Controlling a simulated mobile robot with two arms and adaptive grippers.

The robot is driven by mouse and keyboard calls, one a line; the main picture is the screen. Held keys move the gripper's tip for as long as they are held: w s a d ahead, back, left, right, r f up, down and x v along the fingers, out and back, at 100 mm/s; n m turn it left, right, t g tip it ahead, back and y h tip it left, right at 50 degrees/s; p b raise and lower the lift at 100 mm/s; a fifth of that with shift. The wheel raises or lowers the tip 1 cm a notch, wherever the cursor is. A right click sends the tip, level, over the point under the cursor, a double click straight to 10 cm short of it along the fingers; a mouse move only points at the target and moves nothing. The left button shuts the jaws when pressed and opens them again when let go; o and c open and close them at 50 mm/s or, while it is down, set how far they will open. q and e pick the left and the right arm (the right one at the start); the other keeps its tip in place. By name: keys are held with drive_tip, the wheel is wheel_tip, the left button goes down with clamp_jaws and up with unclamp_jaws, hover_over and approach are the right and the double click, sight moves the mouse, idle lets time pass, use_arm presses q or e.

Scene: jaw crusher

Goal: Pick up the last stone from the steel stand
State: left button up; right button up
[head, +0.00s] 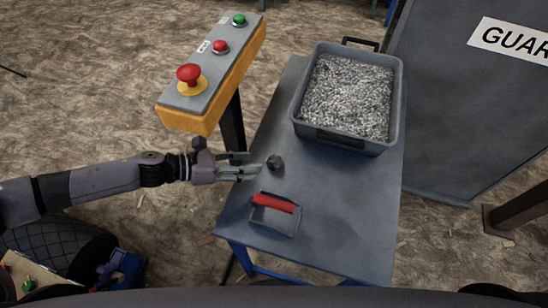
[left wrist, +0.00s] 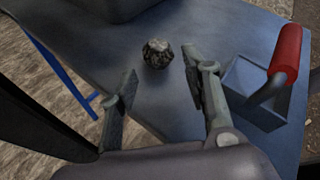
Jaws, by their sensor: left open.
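One dark, rough stone (head: 274,162) lies on the grey top of the steel stand (head: 345,225), near its left edge. My left gripper (head: 246,164) is open and empty, just left of the stone, with its fingers pointing toward it. In the left wrist view the stone (left wrist: 157,53) lies beyond the two spread fingertips (left wrist: 160,85), roughly between their lines, and is apart from both. My right gripper is in neither view.
A red-handled grey metal tool (head: 274,214) stands close to the left gripper. A grey bin of gravel (head: 349,98) is at the stand's back. A yellow button box (head: 212,75) rises behind my arm. A dark guard panel (head: 470,90) is at right. The stand's front right is clear.

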sight(268, 161)
use_arm(q)
drive_tip(key=shift+x, duration=0.95)
drive_tip(key=shift+w+d, duration=0.1)
drive_tip(key=shift+d, duration=0.05)
drive_tip(key=p+x, duration=0.1)
drive_tip(key=x, duration=0.3)
drive_tip(key=shift+w+d+p, duration=0.2)
drive_tip(key=shift+p, duration=0.1)
drive_tip(key=shift+w+d+f, duration=0.1)
drive_tip(key=shift+d, duration=0.15)
drive_tip(key=shift+c, duration=0.2)
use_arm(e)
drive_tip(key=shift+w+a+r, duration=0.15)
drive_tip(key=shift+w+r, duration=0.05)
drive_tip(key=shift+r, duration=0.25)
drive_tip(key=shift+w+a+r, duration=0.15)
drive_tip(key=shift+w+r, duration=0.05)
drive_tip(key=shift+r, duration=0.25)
use_arm(q)
drive_tip(key=c, duration=0.9)
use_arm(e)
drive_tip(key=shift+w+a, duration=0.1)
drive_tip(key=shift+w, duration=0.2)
